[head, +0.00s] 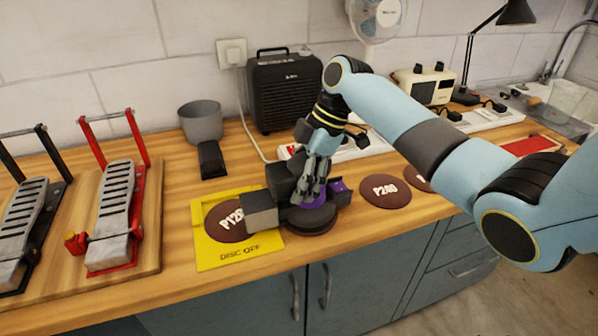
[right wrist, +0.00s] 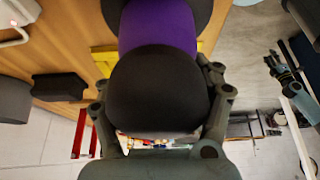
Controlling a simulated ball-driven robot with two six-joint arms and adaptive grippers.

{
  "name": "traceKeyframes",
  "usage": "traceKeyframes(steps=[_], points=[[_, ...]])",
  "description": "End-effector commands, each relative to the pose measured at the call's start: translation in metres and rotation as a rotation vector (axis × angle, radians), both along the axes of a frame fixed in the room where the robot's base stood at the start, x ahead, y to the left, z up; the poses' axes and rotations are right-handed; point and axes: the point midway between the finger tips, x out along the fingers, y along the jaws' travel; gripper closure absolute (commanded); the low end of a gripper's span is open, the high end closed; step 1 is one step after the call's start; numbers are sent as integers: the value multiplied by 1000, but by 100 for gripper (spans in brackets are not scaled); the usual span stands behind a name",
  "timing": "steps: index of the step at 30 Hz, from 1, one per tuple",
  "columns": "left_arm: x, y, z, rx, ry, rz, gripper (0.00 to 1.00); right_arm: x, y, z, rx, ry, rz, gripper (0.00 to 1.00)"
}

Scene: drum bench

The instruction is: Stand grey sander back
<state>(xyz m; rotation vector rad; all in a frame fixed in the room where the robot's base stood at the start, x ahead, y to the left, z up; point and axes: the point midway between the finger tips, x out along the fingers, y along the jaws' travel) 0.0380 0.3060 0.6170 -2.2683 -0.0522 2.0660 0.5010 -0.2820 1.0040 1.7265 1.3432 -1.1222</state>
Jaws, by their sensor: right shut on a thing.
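The sander (head: 312,215) has a dark grey body with purple parts and a grey box on its left side. It rests low at the bench's front, just right of the yellow plate, with a dark round pad under it. My right gripper (head: 316,182) is shut on the sander from above. In the right wrist view the sander's dark rounded top (right wrist: 158,90) sits between the fingers, with a purple band beyond it. The arm and fingers hide part of the sander in the head view.
A yellow plate (head: 208,255) marked DISC OFF holds a brown P120 disc (head: 228,222). A P240 disc (head: 385,191) lies to the right. Behind are a black block (head: 211,160), a grey cup (head: 201,122) and a black box (head: 285,90). Pedals on a board (head: 152,225) stand left.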

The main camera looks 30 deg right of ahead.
Motion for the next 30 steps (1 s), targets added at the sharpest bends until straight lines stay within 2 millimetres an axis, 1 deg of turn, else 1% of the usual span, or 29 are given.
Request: traceKeyframes(steps=[1,5,22,23,27,30], points=[[0,0,0,0,0,0,60,2,0,3,1,-6,1,89],[0,0,0,0,-1,0,60,2,0,2,1,-6,1,89],[3,0,-5,0,-4,0,60,-1,1,-14,2,2,-1,88],[3,0,-5,0,-5,0,60,-3,1,-17,1,8,-2,34],[3,0,-6,0,-5,0,60,-4,1,-17,2,11,-2,16],[4,0,-6,0,-6,0,60,-4,1,-17,2,11,-1,5]])
